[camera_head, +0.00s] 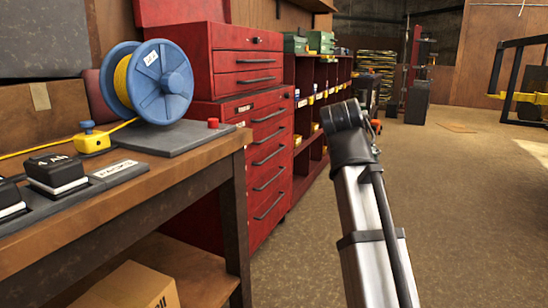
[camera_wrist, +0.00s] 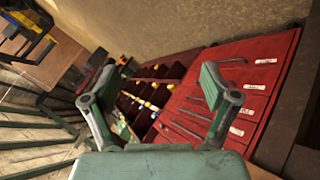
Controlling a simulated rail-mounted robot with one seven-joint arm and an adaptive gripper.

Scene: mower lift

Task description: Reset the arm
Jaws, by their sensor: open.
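My gripper (camera_wrist: 158,70) shows in the wrist view with its two worn green-grey fingers spread wide. Nothing is between them, and they touch nothing that I can see. Beyond them lie the red drawer cabinet and the red shelving, tilted in the picture. In the head view a silver and black link of my arm rises from the bottom right of centre to a dark joint. My gripper itself is not clearly seen there.
A wooden workbench (camera_head: 205,150) at left holds a blue cable reel (camera_head: 170,80) and black packs (camera_head: 55,170). The red drawer cabinet (camera_head: 268,170) and red shelves (camera_head: 305,130) stand behind it. A black and yellow frame (camera_head: 520,100) stands far right. The floor (camera_head: 470,220) at right is clear.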

